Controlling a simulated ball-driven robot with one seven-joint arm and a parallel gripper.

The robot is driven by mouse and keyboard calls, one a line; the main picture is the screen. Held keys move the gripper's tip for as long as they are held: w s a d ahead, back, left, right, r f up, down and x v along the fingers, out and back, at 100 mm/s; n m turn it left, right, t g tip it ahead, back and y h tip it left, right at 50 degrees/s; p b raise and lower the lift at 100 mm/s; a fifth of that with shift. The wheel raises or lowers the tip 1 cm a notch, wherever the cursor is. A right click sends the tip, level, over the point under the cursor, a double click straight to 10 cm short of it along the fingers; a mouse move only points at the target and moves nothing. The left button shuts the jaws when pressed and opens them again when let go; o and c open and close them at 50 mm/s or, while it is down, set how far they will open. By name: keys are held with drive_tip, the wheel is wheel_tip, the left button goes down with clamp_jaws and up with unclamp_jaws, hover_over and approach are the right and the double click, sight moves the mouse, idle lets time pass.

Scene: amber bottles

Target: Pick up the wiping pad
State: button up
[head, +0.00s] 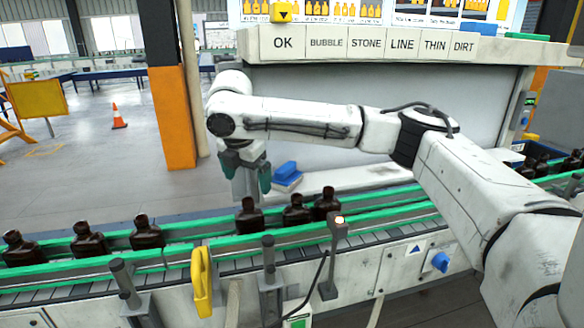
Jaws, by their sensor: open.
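The wiping pad (287,175) looks blue on top with a pale underside. It lies on a light ledge behind the conveyor, near the middle of the head view. My gripper (251,190) hangs from the end of my white arm, just left of the pad. Its fingers point down, apart and with nothing seen between them. The gripper does not appear to touch the pad. The exact depth between them cannot be told from this view.
A conveyor with green rails (190,252) runs across the front, carrying several amber bottles (148,232). A bottle (250,216) stands just below my gripper. A lit sensor post (336,245) and a yellow handle (201,282) stand at the front. An orange-wrapped pillar (173,118) rises at left.

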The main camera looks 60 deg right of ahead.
sight(285, 166)
drive_tip(key=shift+g, duration=0.6)
drive_tip(key=s+d+p, duration=0.1)
drive_tip(key=d, duration=0.3)
drive_tip(key=s+d+p, duration=0.1)
drive_tip(key=d, duration=0.3)
drive_tip(key=s+d, duration=0.1)
drive_tip(key=d, duration=0.3)
drive_tip(key=shift+d+f+p, duration=0.1)
drive_tip(key=shift+f+p, duration=0.15)
drive_tip(key=shift+p, duration=0.15)
drive_tip(key=x, duration=0.2)
drive_tip(key=p+x, duration=0.1)
drive_tip(key=x, duration=0.1)
drive_tip(key=shift+d+r, duration=0.1)
drive_tip(key=shift+d, duration=0.3)
drive_tip(key=shift+s+d+f, duration=0.1)
drive_tip(key=shift+d+f, duration=0.1)
drive_tip(key=shift+f, duration=0.4)
drive_tip(key=shift+c, duration=0.3)
drive_tip(key=c, duration=1.1)
drive_tip(key=shift+c, duration=0.2)
drive_tip(key=shift+r, duration=0.15)
